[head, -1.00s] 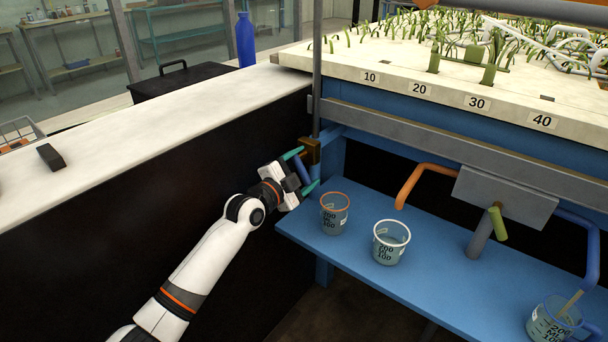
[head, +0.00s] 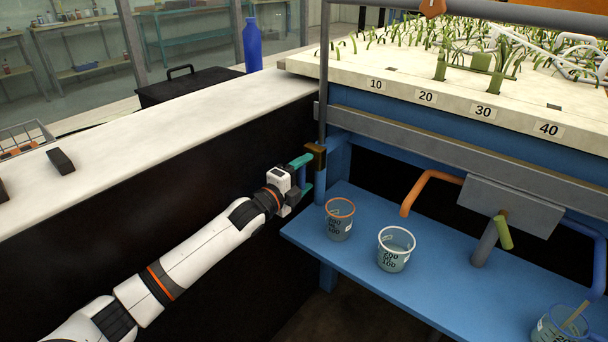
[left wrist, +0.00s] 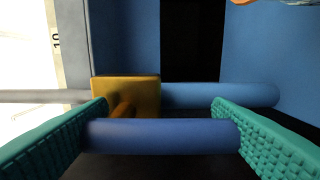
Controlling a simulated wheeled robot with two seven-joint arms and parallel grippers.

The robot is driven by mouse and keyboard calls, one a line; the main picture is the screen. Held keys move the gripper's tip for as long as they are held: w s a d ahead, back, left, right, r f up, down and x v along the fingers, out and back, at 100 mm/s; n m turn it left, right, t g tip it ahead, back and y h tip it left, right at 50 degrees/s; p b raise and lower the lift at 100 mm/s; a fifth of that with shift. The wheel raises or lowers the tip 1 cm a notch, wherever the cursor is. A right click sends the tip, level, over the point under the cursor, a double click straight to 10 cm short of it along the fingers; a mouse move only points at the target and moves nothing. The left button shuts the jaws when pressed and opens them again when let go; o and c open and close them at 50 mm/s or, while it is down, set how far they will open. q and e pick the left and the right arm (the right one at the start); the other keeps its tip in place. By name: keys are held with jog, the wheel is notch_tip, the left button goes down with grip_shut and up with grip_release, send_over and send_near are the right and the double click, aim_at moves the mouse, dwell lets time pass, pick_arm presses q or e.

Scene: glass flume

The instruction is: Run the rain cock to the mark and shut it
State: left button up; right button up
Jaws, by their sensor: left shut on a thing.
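The rain cock has a brass body (head: 316,155) on the grey upright pipe at the bed's near left corner, with a blue lever (head: 303,175). In the left wrist view the brass body (left wrist: 126,95) sits on the pipe and the blue lever (left wrist: 162,135) spans between my fingers. My left gripper (head: 302,174) is shut on the lever, one teal finger at each end. An orange-rimmed beaker (head: 339,222) and a white-rimmed beaker (head: 395,252), both with printed scales, stand on the blue shelf. Their liquid levels are too small to read. My right gripper is not in view.
The blue shelf (head: 370,205) runs below the planted bed (head: 340,68). An orange pipe (head: 430,176), a grey plate with a green lever (head: 503,232) and another beaker (head: 562,325) are to the right. A white-topped counter (head: 120,135) lies left of my arm.

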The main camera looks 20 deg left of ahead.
pick_arm(q)
jog(key=shift+f, duration=0.2)
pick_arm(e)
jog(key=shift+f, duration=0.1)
pick_arm(q)
jog(key=o, duration=1.4)
jog(key=shift+r, duration=0.15)
jog(key=shift+s, duration=0.2)
jog(key=p+v, duration=0.1)
jog(key=v, duration=1)
jog(key=shift+s+a, duration=0.15)
jog(key=shift+s, duration=0.2)
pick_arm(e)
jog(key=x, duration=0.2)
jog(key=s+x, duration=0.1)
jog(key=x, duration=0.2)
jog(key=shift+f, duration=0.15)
